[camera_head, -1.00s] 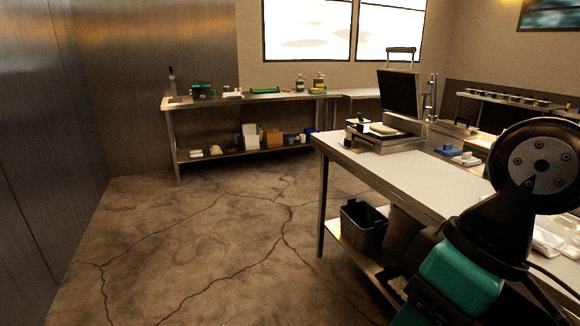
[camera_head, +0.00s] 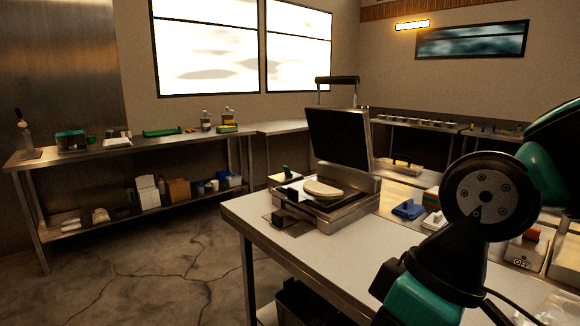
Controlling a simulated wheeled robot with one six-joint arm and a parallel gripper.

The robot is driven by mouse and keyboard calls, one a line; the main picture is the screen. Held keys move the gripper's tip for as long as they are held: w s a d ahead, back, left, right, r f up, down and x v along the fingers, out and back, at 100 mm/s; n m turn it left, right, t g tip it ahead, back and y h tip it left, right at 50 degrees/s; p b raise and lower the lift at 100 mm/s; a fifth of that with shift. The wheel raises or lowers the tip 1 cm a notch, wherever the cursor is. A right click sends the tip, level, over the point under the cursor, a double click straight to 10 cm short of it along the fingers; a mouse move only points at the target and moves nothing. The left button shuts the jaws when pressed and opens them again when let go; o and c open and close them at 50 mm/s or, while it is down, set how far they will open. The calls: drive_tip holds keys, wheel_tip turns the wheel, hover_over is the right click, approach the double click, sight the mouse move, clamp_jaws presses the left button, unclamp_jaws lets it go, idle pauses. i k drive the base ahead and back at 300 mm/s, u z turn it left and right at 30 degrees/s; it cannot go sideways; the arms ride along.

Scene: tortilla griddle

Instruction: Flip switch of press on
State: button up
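The press (camera_head: 338,140) stands near the far left corner of the steel table, with its dark upper plate raised and its handle on top. A pale round dough piece (camera_head: 322,189) lies on its lower plate. My arm shows at the right, well apart from the press. My gripper is not in view.
The steel table (camera_head: 262,217) has bare room in front of the press. Blue-handled tools (camera_head: 408,209) lie right of the press. A back counter (camera_head: 100,148) holds bottles and trays. Cracked floor at the lower left is open.

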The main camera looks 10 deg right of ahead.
sight(288, 172)
drive_tip(key=u, duration=0.7)
drive_tip(key=i, duration=0.85)
drive_tip(key=u, duration=0.7)
drive_tip(key=i, duration=0.7)
drive_tip(key=z, duration=0.8)
drive_tip(key=i, duration=0.9)
drive_tip(key=z, duration=0.85)
